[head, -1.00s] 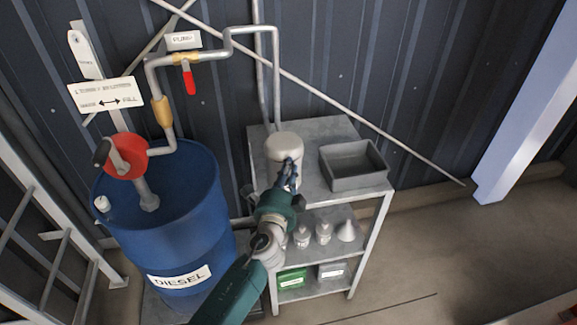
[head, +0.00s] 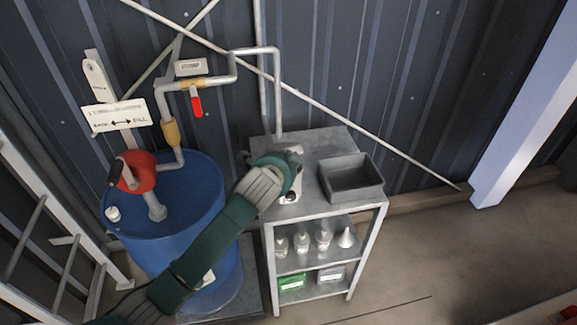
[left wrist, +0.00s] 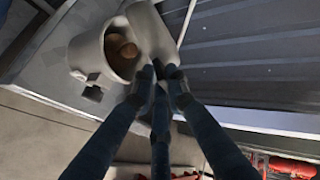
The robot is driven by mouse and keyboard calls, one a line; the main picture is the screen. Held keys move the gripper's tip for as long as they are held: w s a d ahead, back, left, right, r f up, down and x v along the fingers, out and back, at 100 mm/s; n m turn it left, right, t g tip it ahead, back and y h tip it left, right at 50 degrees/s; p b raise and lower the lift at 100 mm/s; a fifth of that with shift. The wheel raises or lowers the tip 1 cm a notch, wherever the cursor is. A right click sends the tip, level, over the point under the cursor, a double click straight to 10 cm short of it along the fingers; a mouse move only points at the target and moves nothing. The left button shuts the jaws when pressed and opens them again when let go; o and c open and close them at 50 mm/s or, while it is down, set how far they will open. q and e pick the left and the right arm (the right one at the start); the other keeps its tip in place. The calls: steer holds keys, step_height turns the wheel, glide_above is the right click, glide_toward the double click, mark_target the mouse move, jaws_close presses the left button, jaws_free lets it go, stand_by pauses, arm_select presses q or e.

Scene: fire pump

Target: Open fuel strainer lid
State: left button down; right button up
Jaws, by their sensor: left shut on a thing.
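The fuel strainer is a pale grey pot on the shelf top. In the left wrist view its body (left wrist: 92,50) has an open mouth, with a brown round part (left wrist: 122,48) inside. The strainer lid (left wrist: 153,32) is tilted up beside the mouth. My left gripper (left wrist: 160,72) is shut on the lid's edge. In the head view my left wrist and hand (head: 279,170) cover most of the strainer; a strip of the pale lid (head: 290,149) shows behind, and the fingertips are hidden. My right gripper is in neither view.
An empty grey tray (head: 351,196) stands right of the strainer on the metal shelf (head: 325,146). Bottles (head: 302,243) and a funnel (head: 346,238) are below. A blue diesel drum (head: 200,178) with a red hand pump (head: 135,172) stands left. Pipes run along the wall.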

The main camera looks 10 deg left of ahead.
arm_select(q)
steer(key=shift+w+a+r+g, duration=0.15)
steer(key=shift+w+r+g, duration=0.15)
steer(key=shift+r, duration=0.15)
steer(key=c, duration=1.7)
jaws_free()
steer(key=shift+r, duration=0.1)
steer(key=v, duration=1.2)
steer(key=shift+a, duration=0.1)
